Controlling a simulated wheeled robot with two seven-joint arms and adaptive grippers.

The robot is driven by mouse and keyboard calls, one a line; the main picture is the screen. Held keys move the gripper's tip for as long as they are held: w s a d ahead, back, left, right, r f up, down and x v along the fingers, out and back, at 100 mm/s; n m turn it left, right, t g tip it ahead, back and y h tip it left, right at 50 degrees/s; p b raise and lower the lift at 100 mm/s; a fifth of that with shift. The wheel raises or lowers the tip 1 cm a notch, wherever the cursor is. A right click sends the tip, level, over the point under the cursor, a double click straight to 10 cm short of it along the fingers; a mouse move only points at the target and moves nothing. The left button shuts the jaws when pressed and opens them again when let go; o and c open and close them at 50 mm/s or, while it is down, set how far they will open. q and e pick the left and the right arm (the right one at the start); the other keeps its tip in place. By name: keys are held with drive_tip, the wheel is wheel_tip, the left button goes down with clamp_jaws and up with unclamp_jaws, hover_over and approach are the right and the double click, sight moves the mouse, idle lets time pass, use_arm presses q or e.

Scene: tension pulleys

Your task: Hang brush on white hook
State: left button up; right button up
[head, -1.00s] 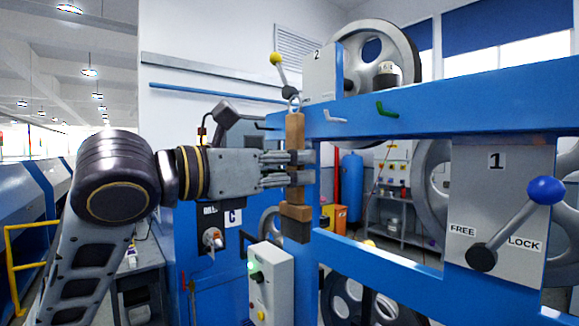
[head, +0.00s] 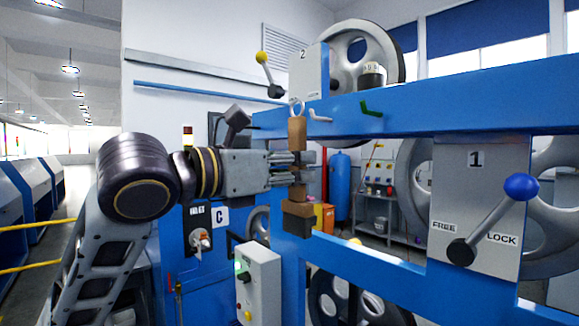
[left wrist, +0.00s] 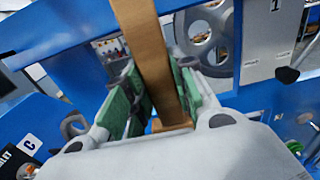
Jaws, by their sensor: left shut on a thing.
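The brush (head: 297,134) has a brown wooden handle with a metal ring at its top and a wider block with dark bristles at its bottom. My left gripper (head: 302,168) is shut on the handle and holds the brush upright. The handle also shows between the green-padded fingers in the left wrist view (left wrist: 150,50). The white hook (head: 320,116) is on the blue beam, just right of the brush's ring in the head view. The ring looks apart from the hook, though their depth is hard to judge. My right gripper is not in view.
A green hook (head: 371,110) sits on the blue beam (head: 450,98), right of the white one. A lever with a blue knob (head: 521,187) stands out at the right.

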use_arm(q)
drive_tip(key=w+d+f, duration=0.1)
drive_tip(key=w+d, duration=0.3)
drive_tip(key=shift+w+d+f, duration=0.2)
drive_tip(key=shift+f, duration=0.05)
idle(1.3)
idle(0.5)
drive_tip(key=o, duration=1.1)
drive_tip(key=shift+f, duration=0.1)
drive_tip(key=shift+s+a, duration=0.1)
drive_tip(key=v, duration=1.1)
drive_tip(key=shift+s+a, duration=0.25)
